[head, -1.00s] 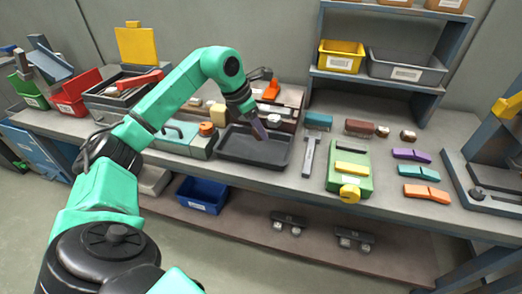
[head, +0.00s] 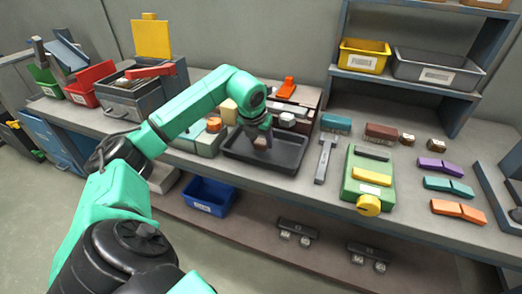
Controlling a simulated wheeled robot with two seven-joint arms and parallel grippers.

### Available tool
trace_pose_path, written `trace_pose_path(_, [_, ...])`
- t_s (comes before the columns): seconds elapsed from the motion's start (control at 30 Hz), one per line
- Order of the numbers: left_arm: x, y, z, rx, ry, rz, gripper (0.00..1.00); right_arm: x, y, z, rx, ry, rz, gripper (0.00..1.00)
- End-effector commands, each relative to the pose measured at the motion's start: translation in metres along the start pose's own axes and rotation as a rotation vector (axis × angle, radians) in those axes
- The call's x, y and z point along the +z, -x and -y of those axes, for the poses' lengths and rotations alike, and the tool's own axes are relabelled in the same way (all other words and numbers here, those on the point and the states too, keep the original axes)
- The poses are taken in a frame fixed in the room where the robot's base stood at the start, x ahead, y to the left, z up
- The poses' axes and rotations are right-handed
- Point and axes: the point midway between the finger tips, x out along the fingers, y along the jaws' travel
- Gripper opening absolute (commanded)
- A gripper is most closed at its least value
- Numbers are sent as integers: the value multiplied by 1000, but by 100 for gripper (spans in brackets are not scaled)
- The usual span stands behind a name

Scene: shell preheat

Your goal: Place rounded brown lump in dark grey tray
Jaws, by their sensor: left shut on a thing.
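The dark grey tray (head: 285,166) lies on the bench near the middle of the head view. It is shallow and its visible floor is bare. My left gripper (head: 263,144) points down over the tray's back part, inside its outline. It is shut on a small brownish thing, which appears to be the rounded brown lump (head: 261,143). The fingers and wrist hide most of it, and I cannot tell whether it touches the tray floor. My right gripper is out of view.
An orange-topped item (head: 213,125) stands close left of the tray. A grey hammer-like tool (head: 325,160) and a green box (head: 366,182) lie to its right. A reddish-brown block (head: 380,132) and small brown items (head: 407,139) lie further right. A blue bin (head: 208,196) sits below.

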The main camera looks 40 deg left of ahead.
Motion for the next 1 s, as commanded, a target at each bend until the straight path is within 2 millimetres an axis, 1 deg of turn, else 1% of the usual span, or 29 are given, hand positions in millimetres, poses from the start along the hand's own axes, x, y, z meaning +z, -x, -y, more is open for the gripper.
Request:
trace_pose_path(0.03, [-5, -10, 0, 2, -1, -6, 0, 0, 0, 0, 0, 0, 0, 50])
trace_pose_path(0.1, [-10, -22, 0, 1, -2, -6, 0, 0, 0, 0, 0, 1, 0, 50])
trace_pose_path(0.17, [-12, -28, 0, 1, -1, -3, 0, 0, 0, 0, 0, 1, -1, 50])
trace_pose_path(0.47, [-14, -32, 0, 0, -1, -1, 0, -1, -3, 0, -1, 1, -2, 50])
trace_pose_path(0.5, [-13, -31, 0, 0, -1, -1, 70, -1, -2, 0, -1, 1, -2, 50])
trace_pose_path(0.53, [-13, -31, 0, 0, -1, -1, 82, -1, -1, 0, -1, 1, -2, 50])
trace_pose_path(0.57, [-13, -31, 0, 0, -1, -1, 85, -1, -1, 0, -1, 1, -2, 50])
trace_pose_path(0.83, [-13, -30, 0, 0, -1, -1, 85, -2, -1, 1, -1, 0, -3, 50])
trace_pose_path(0.93, [-12, -24, 0, 1, -1, 0, 85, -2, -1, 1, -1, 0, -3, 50])
trace_pose_path(1.0, [-11, -13, -1, 1, 0, 4, 85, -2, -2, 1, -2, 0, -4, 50])
